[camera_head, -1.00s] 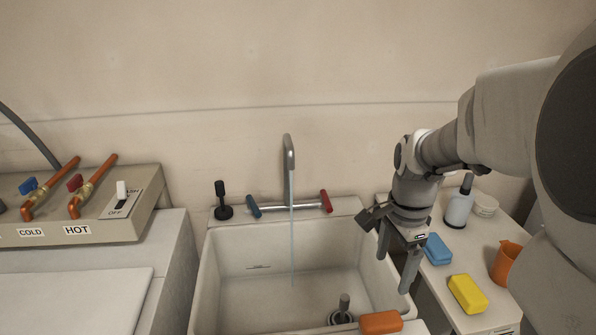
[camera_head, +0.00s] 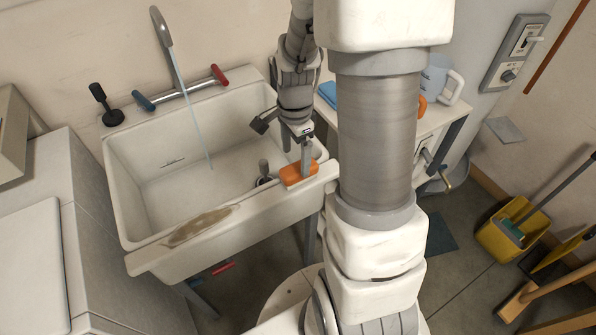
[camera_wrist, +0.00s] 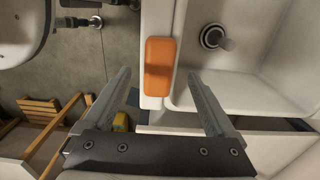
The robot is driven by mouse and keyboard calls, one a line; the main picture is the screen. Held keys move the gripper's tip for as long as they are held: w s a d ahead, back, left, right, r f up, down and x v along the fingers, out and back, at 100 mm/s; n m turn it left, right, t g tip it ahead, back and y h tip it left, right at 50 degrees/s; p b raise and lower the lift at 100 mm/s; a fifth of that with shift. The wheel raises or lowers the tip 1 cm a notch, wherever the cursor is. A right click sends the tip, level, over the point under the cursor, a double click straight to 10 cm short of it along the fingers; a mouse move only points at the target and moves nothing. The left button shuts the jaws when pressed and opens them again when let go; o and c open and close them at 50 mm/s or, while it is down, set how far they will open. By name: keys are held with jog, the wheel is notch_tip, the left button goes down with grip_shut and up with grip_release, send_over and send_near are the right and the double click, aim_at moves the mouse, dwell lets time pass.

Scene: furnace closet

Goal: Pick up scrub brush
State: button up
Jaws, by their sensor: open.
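An orange rounded block (camera_head: 292,176) lies on the front right rim of the white sink; it may be the scrub brush, but no bristles show. It also shows in the wrist view (camera_wrist: 159,62), lengthwise on the rim. My gripper (camera_head: 296,157) is open and empty, pointing down over the block. In the wrist view my fingers (camera_wrist: 158,73) stand left and right of the block's lower end, with gaps on both sides. One finger overlaps the block in the head view, and I cannot tell whether they touch.
The sink (camera_head: 150,255) has a running tap (camera_head: 163,28) and a drain fitting (camera_head: 263,172). A black-handled tool (camera_head: 106,104) stands at its back left corner. A blue sponge (camera_head: 328,92) lies on the side table. A yellow bucket (camera_head: 505,235) stands on the floor right.

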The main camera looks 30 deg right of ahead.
aim_at(299, 166)
jog(key=f, duration=0.4)
jog(key=shift+s+d+f, duration=0.1)
jog(key=shift+d, duration=0.3)
jog(key=shift+f, duration=0.6)
grip_shut()
jog(key=shift+r, duration=0.1)
jog(key=shift+r, duration=0.45)
jog(key=r, duration=0.3)
jog(key=shift+d+r, duration=0.35)
jog(key=s+d+r, duration=0.3)
jog(key=d+r, duration=0.3)
jog(key=d, duration=0.4)
jog(key=shift+d+r, duration=0.15)
jog(key=shift+d, duration=0.15)
